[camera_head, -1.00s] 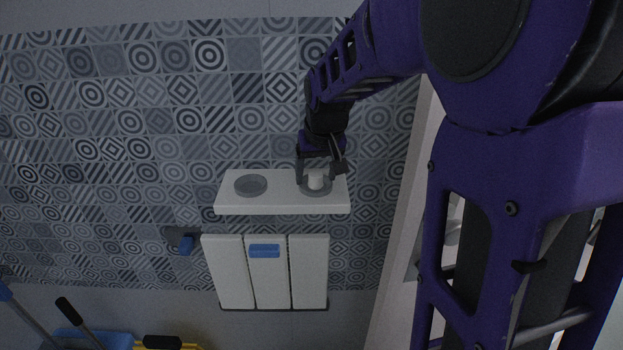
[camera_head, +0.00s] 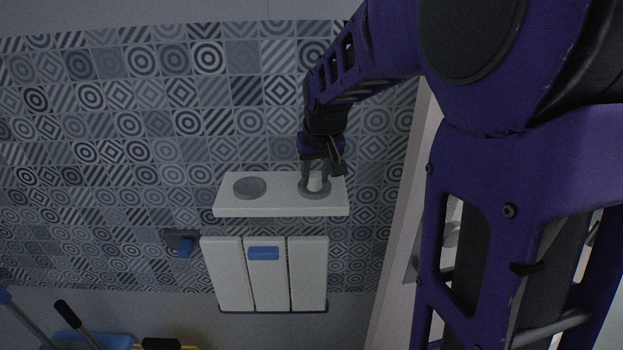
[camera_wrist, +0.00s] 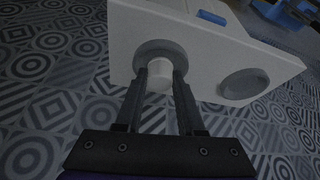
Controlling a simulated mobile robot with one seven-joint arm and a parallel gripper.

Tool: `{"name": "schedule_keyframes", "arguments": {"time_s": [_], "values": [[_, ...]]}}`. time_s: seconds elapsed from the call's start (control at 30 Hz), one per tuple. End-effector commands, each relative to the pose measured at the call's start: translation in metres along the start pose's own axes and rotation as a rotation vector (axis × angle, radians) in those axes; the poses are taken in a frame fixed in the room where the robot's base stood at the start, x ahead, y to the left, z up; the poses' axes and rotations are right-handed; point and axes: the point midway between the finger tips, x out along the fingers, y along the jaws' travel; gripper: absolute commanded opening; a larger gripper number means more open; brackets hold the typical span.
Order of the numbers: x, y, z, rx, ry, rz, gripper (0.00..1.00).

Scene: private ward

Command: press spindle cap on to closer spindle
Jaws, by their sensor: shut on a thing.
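A small white cylinder, which looks like the spindle cap (camera_head: 315,184), stands upright at the right grey round disc (camera_head: 303,193) on a white shelf (camera_head: 282,208). My gripper (camera_head: 316,184) reaches down over it and is shut on it. In the wrist view my gripper (camera_wrist: 161,80) has one finger on each side of the white cap (camera_wrist: 159,80), and the grey disc (camera_wrist: 162,50) shows behind it. I cannot tell whether the cap rests in the disc or just above it. I cannot make out the closer spindle for certain.
A second grey disc (camera_head: 249,188) is at the shelf's left and is empty. Below the shelf hangs a white three-panel unit (camera_head: 232,275) with a blue label (camera_head: 264,253). A blue-ended wall fitting (camera_head: 185,247) is to its left. The patterned tile wall (camera_head: 150,130) is close behind.

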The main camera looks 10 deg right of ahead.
Motion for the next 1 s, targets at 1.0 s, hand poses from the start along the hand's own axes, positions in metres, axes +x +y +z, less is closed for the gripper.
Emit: {"name": "schedule_keyframes", "arguments": {"time_s": [1.0], "values": [[-0.055, 0.000, -0.023, 0.000, 0.001, 0.000, 0.00]]}}
